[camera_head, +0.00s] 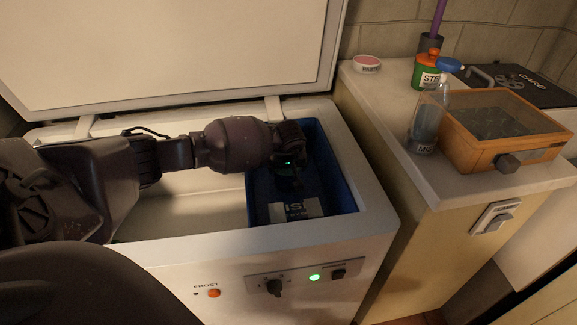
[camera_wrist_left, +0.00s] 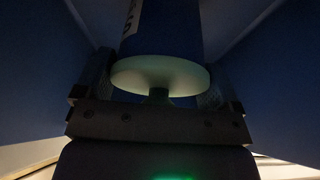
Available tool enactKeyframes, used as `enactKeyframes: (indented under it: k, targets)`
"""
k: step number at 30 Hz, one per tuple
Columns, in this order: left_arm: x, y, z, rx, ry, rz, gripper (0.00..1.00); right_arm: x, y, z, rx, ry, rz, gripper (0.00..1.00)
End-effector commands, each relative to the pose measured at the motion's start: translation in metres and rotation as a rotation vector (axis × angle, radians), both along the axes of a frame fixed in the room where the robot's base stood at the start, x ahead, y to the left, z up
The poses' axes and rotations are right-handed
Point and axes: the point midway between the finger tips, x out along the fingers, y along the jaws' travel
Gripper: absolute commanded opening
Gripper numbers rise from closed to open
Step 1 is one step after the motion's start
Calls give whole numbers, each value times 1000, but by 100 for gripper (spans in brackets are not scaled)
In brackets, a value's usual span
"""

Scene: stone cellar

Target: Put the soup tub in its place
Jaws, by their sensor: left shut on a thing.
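The soup tub shows in the left wrist view as a dark blue body with part of a white label and a pale round lid (camera_wrist_left: 160,76) with a small knob. My left gripper (camera_wrist_left: 158,100) is shut on it, one finger on each side of the lid. In the head view my left gripper (camera_head: 290,172) reaches down inside the blue basket (camera_head: 338,172) at the right end of the open chest freezer (camera_head: 372,205). The tub is mostly hidden there by the gripper. I cannot tell whether it touches the basket floor. My right gripper is not in view.
A white label reading "IS" (camera_head: 293,209) lies low in the basket. The freezer lid (camera_head: 170,50) stands open behind. The freezer's left part (camera_head: 190,212) looks empty. On the counter at right stand an orange box (camera_head: 505,130), a bottle (camera_head: 427,122) and a green jar (camera_head: 426,72).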

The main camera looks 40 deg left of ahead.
Motion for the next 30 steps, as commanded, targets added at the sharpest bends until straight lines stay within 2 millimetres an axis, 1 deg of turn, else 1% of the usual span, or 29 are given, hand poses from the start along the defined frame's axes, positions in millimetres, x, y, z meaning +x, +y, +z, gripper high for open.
enactKeyframes:
  k: [1, 5, 10, 11, 12, 13, 19, 22, 26, 30]
  targets:
    - [1, 0, 3, 1, -4, 0, 53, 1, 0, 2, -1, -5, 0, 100]
    - [1, 0, 4, 0, -4, 0, 53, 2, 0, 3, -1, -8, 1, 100]
    - [1, 0, -2, 1, -2, -1, 53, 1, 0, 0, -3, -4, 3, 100]
    - [0, 0, -2, 0, -1, -1, 90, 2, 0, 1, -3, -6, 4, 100]
    - [0, 0, -1, 0, -1, 0, 96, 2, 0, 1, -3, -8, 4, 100]
    - [0, 0, -1, 0, -1, 0, 100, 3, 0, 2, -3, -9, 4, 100]
    - [0, 0, -1, 0, -3, -1, 100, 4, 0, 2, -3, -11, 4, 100]
    - [1, 0, 4, 0, -5, 1, 100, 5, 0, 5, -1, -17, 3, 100]
    - [-1, -3, 19, 1, -9, -2, 100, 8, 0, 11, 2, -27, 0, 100]
    - [-8, -10, 45, 2, -12, -3, 100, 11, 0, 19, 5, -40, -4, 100]
